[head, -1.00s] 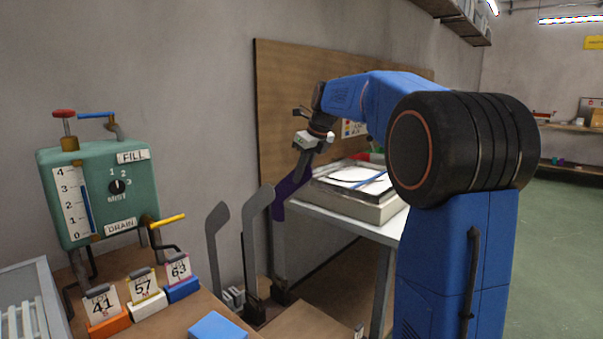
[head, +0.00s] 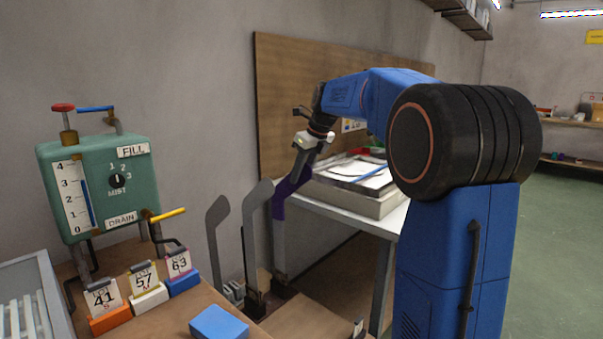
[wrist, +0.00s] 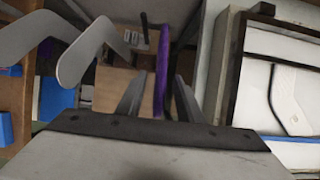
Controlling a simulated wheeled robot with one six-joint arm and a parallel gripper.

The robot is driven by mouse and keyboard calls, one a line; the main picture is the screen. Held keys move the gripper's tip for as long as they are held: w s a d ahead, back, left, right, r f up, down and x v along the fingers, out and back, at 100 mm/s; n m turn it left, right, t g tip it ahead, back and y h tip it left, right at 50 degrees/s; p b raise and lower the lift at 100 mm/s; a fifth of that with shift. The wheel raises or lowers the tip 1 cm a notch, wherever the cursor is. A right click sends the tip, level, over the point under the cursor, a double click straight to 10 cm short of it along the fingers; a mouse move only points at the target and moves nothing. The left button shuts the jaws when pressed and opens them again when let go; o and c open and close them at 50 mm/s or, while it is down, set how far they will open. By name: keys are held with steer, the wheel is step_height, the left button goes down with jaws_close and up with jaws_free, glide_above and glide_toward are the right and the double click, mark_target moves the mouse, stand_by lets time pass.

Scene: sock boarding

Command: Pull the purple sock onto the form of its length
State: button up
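The purple sock (head: 279,206) sits over the top of the farthest grey form, with the toe bend at upper right and the bare grey post (head: 279,255) showing below its lower edge. My gripper (head: 295,174) is at the sock's upper end, pointing down. In the wrist view the sock (wrist: 161,70) shows edge-on as a purple strip between the two fingers, with a gap on each side; my gripper (wrist: 158,97) looks open there. Two bare grey forms, one nearer (head: 256,220) and one at left (head: 217,235), stand beside it.
A table (head: 345,216) with a tray-like box (head: 355,198) stands right of the forms. At left are a green tank (head: 100,185) and number cards 41 (head: 103,299), 57 (head: 144,281) and 63 (head: 179,263). A blue block (head: 218,324) lies on the front bench.

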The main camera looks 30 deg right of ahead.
steer(key=shift+r, duration=0.1)
steer(key=v, duration=1.7)
steer(key=shift+s, duration=0.15)
steer(key=s+a+f+n+h, duration=0.1)
steer(key=s+a+f+n, duration=0.4)
steer(key=s+f+n, duration=0.3)
steer(key=s+a+f+n, duration=0.6)
steer(key=s+n, duration=0.2)
steer(key=s, duration=0.2)
steer(key=s+a+f+n, duration=0.3)
steer(key=s+f+n, duration=1.2)
steer(key=f, duration=0.6)
steer(key=shift+s+n+h, duration=0.3)
steer(key=shift+s+h, duration=0.1)
steer(key=shift+s, duration=0.8)
